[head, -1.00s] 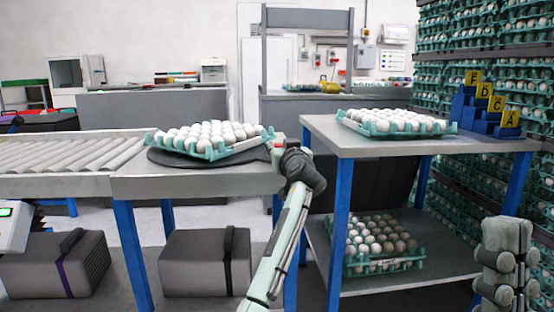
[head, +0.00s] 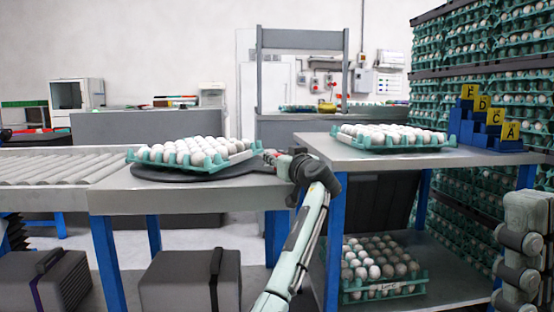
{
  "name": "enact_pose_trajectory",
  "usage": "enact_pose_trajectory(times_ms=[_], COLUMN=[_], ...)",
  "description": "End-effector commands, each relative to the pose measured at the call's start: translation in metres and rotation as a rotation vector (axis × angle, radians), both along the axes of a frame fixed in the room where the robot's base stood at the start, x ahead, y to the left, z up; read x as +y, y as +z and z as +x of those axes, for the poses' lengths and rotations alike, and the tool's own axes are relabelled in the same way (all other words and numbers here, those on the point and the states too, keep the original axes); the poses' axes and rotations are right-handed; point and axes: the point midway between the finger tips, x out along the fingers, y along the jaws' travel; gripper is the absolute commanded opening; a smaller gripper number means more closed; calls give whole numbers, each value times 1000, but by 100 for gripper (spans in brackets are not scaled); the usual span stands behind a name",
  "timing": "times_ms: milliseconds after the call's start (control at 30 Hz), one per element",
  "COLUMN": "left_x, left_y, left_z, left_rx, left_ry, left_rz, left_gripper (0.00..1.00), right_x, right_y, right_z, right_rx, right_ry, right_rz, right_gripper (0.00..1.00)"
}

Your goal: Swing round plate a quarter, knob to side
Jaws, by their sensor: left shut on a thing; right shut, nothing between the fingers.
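The round dark plate (head: 160,174) lies flat on the grey table (head: 122,199) at the end of the roller conveyor. A teal tray of white eggs (head: 190,153) sits on it and covers most of it. My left gripper (head: 270,156) is at the plate's right edge, just right of the tray. It is shut on the plate's knob, which is mostly hidden by the fingers; a bit of red shows there. Of my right arm only pale links with dark joints show at the right edge; its gripper is not seen.
A taller table (head: 352,158) on the right bears another egg tray (head: 390,137) and a blue stepped stand (head: 480,125) with yellow letter cards. A lower shelf holds an egg tray (head: 382,268). Tall egg stacks stand at far right. The roller conveyor (head: 50,168) is empty.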

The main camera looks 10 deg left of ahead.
Motion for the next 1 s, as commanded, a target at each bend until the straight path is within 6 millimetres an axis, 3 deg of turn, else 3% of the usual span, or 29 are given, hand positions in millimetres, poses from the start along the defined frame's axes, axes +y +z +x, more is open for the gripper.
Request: enact_pose_trajectory(times_ms=[167,200,367,733,1000], left_x=[0,0,0,-3,-29], left_y=[1,1,1,-1,-1], left_z=[0,0,0,-5,-48], left_rx=[-1,-1,-1,0,0], left_ry=[0,0,0,0,-3], left_rz=[0,0,-1,-1,-4], left_gripper=[0,35,53,53,53], right_x=[0,0,0,0,0], right_y=[0,0,0,1,0], right_z=[0,0,0,-1,0], right_rx=[0,0,0,-2,-1], right_ry=[0,-1,-1,1,0], right_rz=[0,0,0,1,0], right_gripper=[0,0,0,0,0])
